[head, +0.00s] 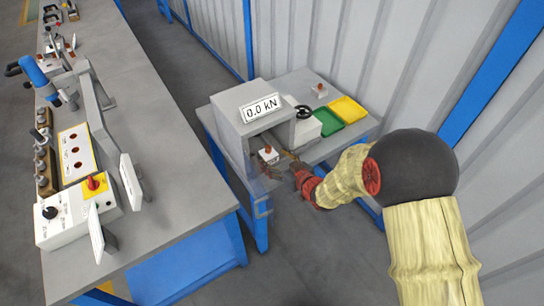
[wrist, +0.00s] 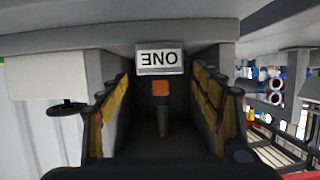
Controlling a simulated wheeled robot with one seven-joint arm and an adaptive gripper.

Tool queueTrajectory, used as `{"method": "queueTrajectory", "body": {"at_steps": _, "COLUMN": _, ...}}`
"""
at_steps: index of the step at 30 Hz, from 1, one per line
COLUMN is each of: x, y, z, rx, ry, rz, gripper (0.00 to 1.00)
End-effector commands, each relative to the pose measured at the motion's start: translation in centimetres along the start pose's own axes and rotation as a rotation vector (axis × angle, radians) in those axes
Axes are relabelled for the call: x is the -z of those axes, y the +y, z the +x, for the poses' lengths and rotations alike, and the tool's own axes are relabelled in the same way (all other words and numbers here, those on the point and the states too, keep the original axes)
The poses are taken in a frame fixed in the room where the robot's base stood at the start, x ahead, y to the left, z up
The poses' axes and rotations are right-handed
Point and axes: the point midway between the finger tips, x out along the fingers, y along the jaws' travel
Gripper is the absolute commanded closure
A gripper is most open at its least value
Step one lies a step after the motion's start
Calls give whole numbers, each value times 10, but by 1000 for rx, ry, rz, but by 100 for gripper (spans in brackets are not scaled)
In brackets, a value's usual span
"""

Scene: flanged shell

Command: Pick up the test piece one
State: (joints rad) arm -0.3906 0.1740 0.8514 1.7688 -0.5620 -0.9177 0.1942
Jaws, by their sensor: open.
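A white plate reading ONE (wrist: 158,58), upside down in the wrist view, sits ahead of my gripper (wrist: 161,100). Below it show an orange block and a grey stem, in line with the gap between the fingers. My gripper's two yellow-and-dark fingers are spread apart on either side, with nothing gripped. In the head view a small white block with an orange-red top (head: 268,155) sits at the opening of the grey test machine (head: 240,105). My gripper reaches in beside it from the right; its fingertips are small and partly unclear there.
The machine's display reads 0.0 kN. Green (head: 327,121) and yellow (head: 348,109) trays and another small red-topped block (head: 320,90) stand on the same table. A long grey bench (head: 165,155) with control boxes runs along the left. Ribbed wall panels close off the right.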

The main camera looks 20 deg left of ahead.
Motion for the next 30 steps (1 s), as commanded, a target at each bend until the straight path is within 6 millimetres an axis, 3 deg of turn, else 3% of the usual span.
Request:
{"method": "queueTrajectory", "body": {"at_steps": 9, "x": 0, "y": 1, "z": -64, "rx": -2, "ry": -1, "rz": 1, "gripper": 34}}
{"method": "queueTrajectory", "body": {"at_steps": 15, "x": -1, "y": 0, "z": -89, "rx": -1, "ry": -2, "rz": 1, "gripper": 34}}
{"method": "queueTrajectory", "body": {"at_steps": 30, "x": -1, "y": 3, "z": -97, "rx": -8, "ry": -5, "rz": 8, "gripper": 33}}
